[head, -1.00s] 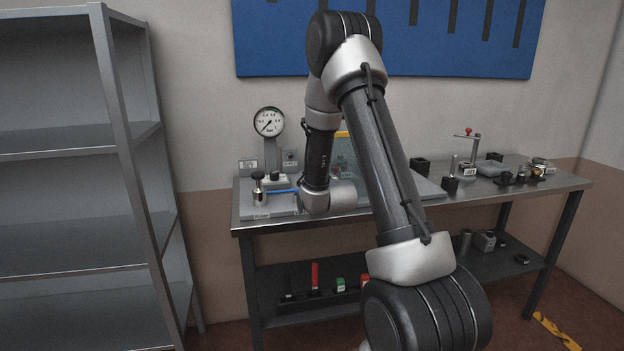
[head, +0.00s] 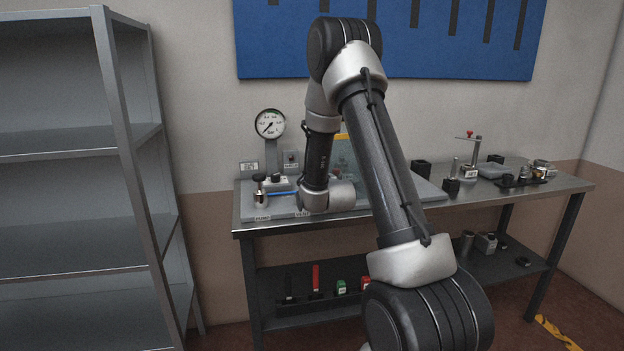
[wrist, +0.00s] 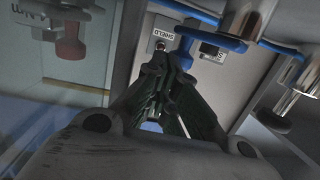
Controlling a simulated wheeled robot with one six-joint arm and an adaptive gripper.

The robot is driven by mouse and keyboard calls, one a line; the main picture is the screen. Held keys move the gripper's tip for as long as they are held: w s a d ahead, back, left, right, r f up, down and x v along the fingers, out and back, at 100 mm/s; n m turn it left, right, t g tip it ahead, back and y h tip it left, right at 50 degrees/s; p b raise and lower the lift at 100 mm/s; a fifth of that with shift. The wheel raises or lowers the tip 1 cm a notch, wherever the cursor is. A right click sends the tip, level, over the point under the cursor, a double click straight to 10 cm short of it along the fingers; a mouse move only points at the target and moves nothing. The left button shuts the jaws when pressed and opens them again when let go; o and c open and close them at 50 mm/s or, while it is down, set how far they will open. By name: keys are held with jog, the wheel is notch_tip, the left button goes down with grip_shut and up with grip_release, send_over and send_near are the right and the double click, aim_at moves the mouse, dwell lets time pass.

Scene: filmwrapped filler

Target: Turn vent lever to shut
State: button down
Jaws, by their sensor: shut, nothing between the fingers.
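In the wrist view my gripper (wrist: 168,72) is shut, with its dark fingers together and nothing between them. A blue bar with a rounded, downturned end (wrist: 208,39) lies just beyond the fingertips; I take it for the vent lever, but cannot tell whether the fingers touch it. It runs right toward a shiny metal post (wrist: 246,22). In the head view a thin blue piece (head: 284,193) shows left of my wrist, at the bench's left end. My arm hides the fingertips and most of the vent area there.
A round pressure gauge (head: 270,123) stands behind the fittings. A metal-bodied, black-topped fitting (head: 260,191) stands left of my wrist. A clear panel (wrist: 65,75) with a red knob behind it is at left in the wrist view. Shelving (head: 125,150) stands left of the bench (head: 400,214).

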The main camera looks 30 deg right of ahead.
jog(key=v, duration=0.7)
jog(key=shift+s, duration=0.25)
jog(key=shift+a, duration=0.15)
